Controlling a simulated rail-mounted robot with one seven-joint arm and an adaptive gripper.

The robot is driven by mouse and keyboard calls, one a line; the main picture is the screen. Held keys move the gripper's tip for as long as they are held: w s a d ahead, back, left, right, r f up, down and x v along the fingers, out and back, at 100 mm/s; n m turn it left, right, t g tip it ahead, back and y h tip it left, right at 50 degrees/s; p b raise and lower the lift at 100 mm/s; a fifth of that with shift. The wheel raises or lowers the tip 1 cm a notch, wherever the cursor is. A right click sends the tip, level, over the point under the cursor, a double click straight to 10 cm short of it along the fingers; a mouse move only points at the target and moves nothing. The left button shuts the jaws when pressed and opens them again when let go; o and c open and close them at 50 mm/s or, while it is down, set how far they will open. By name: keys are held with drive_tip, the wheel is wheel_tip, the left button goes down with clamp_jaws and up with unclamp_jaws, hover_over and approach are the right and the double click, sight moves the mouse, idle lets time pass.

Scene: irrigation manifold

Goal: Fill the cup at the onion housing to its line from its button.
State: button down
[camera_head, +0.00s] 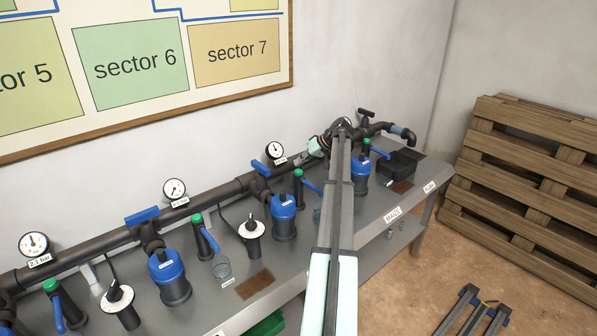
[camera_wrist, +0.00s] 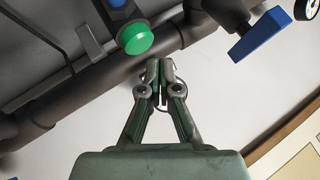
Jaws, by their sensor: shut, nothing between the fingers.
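My gripper (camera_wrist: 157,72) is shut and empty in the wrist view, its tips just below a round green button (camera_wrist: 138,40) and apart from it as far as I can tell. In the head view my arm reaches to the pipe at the back right and hides the fingertips. Blue-capped filter housings (camera_head: 169,275), (camera_head: 284,216), (camera_head: 360,172) stand along the bench, with green-topped buttons (camera_head: 197,220), (camera_head: 298,175) beside them. I cannot read which housing is onion.
A dark pipe (camera_head: 110,241) with gauges (camera_head: 175,189) and blue valve handles (camera_head: 142,216) runs along the wall. Wooden pallets (camera_head: 530,170) lean at right.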

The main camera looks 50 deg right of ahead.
sight(299, 170)
drive_tip(key=shift+r+p, duration=0.65)
drive_tip(key=shift+r, duration=1.65)
drive_tip(key=shift+r, duration=0.1)
drive_tip(key=shift+w+a+r+p, duration=0.1)
drive_tip(key=shift+r+p, duration=0.15)
drive_tip(key=shift+p, duration=0.15)
wheel_tip(299, 170, up, 3)
drive_tip(key=m+h+p, duration=0.4)
drive_tip(key=m+p, duration=0.1)
drive_tip(key=m, duration=0.1)
drive_tip(key=shift+t+h+p, duration=0.4)
